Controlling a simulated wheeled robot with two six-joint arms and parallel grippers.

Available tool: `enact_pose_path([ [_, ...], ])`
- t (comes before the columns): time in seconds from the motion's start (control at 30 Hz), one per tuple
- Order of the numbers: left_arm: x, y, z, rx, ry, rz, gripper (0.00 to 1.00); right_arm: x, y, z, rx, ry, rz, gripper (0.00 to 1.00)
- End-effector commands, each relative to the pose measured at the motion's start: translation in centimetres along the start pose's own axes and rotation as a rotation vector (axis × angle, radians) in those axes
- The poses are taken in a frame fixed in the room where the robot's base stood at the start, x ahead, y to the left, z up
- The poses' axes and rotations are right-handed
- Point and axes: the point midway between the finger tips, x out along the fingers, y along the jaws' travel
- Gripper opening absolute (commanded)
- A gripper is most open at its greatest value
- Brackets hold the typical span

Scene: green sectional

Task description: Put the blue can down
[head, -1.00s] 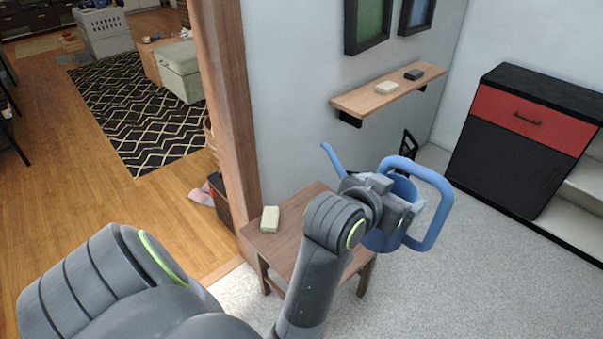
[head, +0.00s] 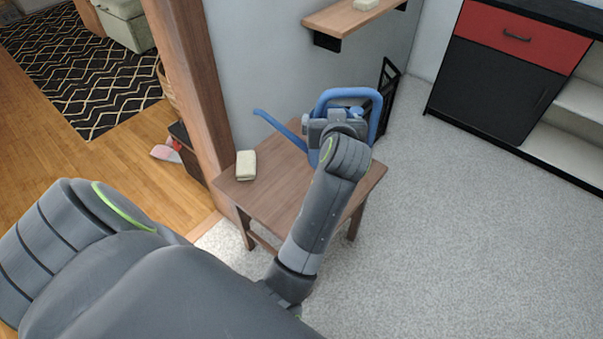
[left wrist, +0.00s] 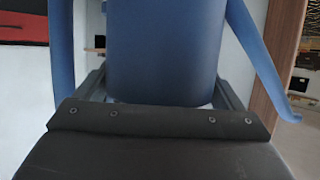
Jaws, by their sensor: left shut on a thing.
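The blue can (head: 347,93) is a watering can with a looped handle and a long thin spout. My left gripper (head: 335,122) is shut on its body, over the far right part of a small wooden table (head: 265,195). The spout points left across the table's back edge. My gripper and forearm hide most of the body and its base in the head view, so I cannot tell whether it touches the tabletop. In the left wrist view the can (left wrist: 165,50) stands between the fingers of my gripper (left wrist: 160,95). My right gripper is not in view.
A pale block (head: 246,165) lies on the table's left side. The table stands by a wall and a wooden post (head: 190,90). A wall shelf (head: 340,22) hangs above, and a black rack (head: 386,95) stands behind. Carpet to the right is clear.

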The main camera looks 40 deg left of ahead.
Motion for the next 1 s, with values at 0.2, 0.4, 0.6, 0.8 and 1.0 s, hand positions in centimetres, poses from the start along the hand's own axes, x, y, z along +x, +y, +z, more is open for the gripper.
enact_pose_path([
  [0.2,3.6,-2.6,4.9,-0.093,0.002,-0.245,0.45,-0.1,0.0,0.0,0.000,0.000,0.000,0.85],
  [0.4,5.3,-4.6,8.1,-0.156,0.003,-0.383,0.45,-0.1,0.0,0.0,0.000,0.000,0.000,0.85],
  [0.6,6.2,-5.3,10.4,-0.177,0.002,-0.428,0.45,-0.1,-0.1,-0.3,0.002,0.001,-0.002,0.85],
  [0.8,7.6,-5.3,13.8,-0.177,0.002,-0.430,0.45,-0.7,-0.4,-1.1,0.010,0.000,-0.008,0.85],
  [1.0,8.3,-5.3,15.4,-0.180,0.002,-0.428,0.45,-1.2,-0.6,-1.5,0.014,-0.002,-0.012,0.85],
])
